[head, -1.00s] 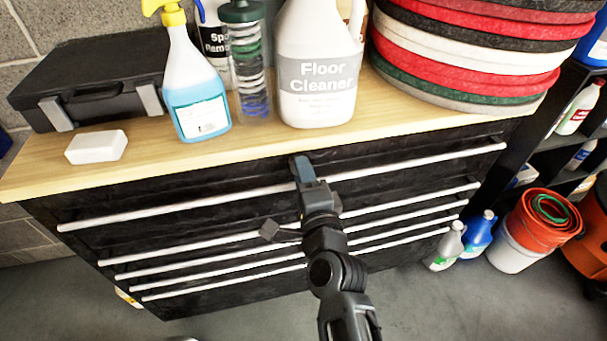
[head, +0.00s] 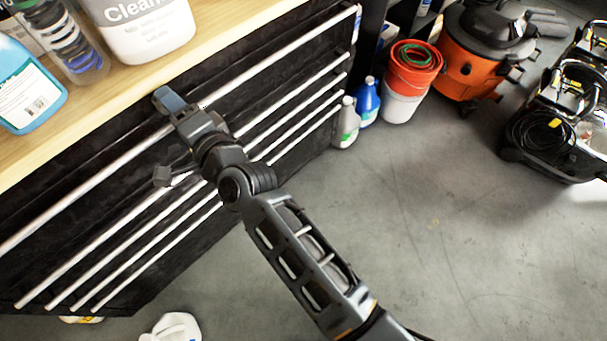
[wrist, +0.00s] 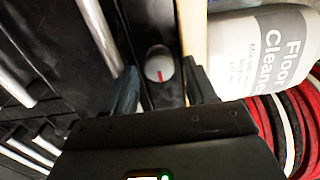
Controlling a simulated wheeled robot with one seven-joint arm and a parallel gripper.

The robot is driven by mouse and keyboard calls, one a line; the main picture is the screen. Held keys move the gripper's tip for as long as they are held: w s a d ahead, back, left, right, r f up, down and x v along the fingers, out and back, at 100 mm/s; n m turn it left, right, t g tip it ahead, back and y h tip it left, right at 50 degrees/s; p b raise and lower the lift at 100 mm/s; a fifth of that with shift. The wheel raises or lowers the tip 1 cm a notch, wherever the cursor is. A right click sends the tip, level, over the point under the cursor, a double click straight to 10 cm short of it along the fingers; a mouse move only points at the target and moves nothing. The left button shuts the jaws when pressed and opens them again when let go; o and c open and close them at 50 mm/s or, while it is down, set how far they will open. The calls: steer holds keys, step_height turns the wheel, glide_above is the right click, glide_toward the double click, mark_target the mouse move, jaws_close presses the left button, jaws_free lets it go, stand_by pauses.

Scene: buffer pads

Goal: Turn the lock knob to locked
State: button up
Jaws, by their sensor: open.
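The lock knob (wrist: 158,58) is a small round pale disc with a red line on it. It sits on the black front of the drawer chest, close to the wooden top's edge. In the wrist view the red line runs roughly up and down the picture. My gripper (wrist: 160,72) is open, with one finger on either side of the knob in that view. I cannot tell whether the fingers touch it. In the head view my gripper (head: 167,99) is at the chest's upper front, and the knob cannot be made out there.
The drawer chest (head: 130,275) has several long pale handles close to my gripper. A floor cleaner jug (head: 150,35) and a blue spray bottle (head: 28,95) stand on the wooden top (head: 130,95). An orange vacuum (head: 475,50) stands at the back.

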steer(key=s+d+f+n+t+h+b, duration=0.1)
steer(key=s+d+n, duration=0.3)
steer(key=d, duration=0.5)
steer(key=s+d+f+n+t+h+b, duration=0.1)
steer(key=s+d+f+n+h+b, duration=0.2)
steer(key=d, duration=0.7)
steer(key=s+d+f+n+t+h+b, duration=0.1)
steer(key=s+d+f+n+h, duration=0.1)
steer(key=s+d+n, duration=0.3)
steer(key=s+d+f, duration=0.1)
steer(key=s+d, duration=0.1)
steer(key=d, duration=0.2)
steer(key=shift+s+d+f+b, duration=0.25)
steer(key=shift+s+f+b, duration=0.05)
steer(key=shift+f+b, duration=0.1)
steer(key=shift+d, duration=0.1)
stand_by(0.5)
steer(key=s+d+r+m+h, duration=0.2)
steer(key=s+d+r+h, duration=0.1)
steer(key=s+d, duration=0.6)
steer(key=s+d+r+m+h+p, duration=0.1)
steer(key=s+d+r+h, duration=0.3)
steer(key=s+d, duration=0.5)
steer(key=s+r, duration=0.1)
steer(key=s, duration=0.2)
steer(key=shift+s+d+m+h, duration=0.3)
steer(key=shift+s+d+m, duration=0.05)
steer(key=shift+m, duration=0.05)
